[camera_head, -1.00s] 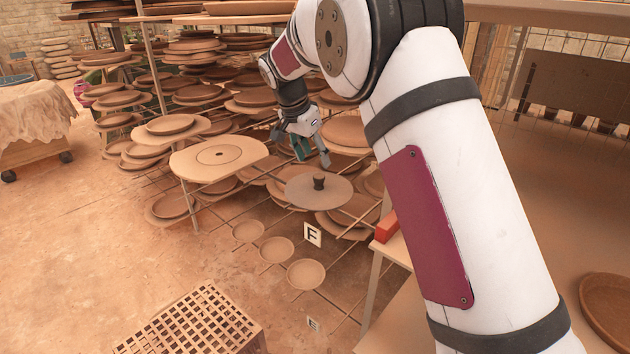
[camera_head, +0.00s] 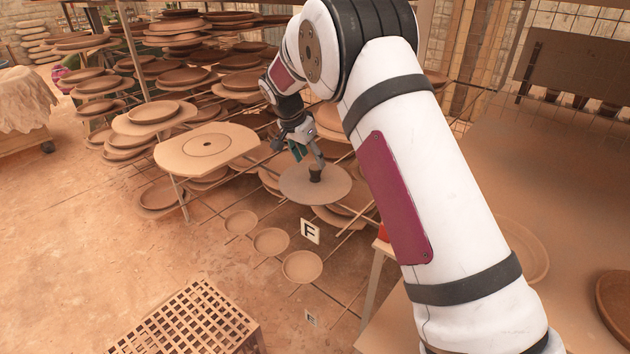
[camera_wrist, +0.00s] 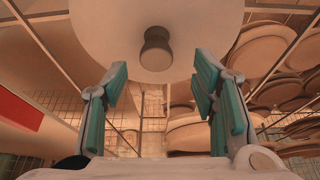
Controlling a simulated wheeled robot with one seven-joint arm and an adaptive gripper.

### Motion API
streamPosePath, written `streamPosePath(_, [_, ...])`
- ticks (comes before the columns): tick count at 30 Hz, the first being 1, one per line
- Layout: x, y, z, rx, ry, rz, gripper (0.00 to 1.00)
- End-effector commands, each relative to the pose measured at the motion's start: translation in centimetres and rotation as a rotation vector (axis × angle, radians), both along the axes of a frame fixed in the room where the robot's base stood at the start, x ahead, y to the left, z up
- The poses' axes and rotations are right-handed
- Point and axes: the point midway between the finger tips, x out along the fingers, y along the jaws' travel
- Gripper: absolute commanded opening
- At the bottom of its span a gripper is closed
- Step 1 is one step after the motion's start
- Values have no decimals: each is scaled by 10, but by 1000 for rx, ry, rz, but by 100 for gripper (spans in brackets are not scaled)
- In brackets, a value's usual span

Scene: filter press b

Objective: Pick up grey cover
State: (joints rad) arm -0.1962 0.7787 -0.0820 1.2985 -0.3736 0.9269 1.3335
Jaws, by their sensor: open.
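The grey cover (camera_head: 296,186) is a flat round disc with a dark knob (camera_head: 315,173) at its middle. It lies on the rack in the head view. In the wrist view the cover (camera_wrist: 100,22) fills the upper middle, and its knob (camera_wrist: 156,48) shows beyond the fingertips, between their lines. My gripper (camera_head: 309,161) is open and empty, just above and behind the knob in the head view. Its teal-padded fingers (camera_wrist: 160,80) are spread apart in the wrist view, and the knob is not between the pads.
Several shallow dishes (camera_head: 270,241) sit in front, by a sign marked F (camera_head: 310,231). Stacked plates (camera_head: 180,75) crowd the rack behind. A slatted crate (camera_head: 190,318) stands on the floor at front.

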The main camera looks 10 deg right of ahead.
Motion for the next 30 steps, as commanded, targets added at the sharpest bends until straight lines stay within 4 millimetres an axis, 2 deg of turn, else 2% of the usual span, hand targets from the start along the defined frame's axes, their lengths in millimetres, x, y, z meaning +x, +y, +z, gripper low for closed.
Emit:
streamPosePath(5, [1,-5,-12,1,3,-1,53])
streamPosePath(13, [6,-17,-46,1,2,-2,53])
streamPosePath(20, [8,-17,-49,1,0,0,53])
streamPosePath(21, [8,-17,-49,1,0,0,51])
streamPosePath(28, [7,-17,-49,0,0,0,0])
streamPosePath(30, [8,-17,-48,1,-1,-1,0])
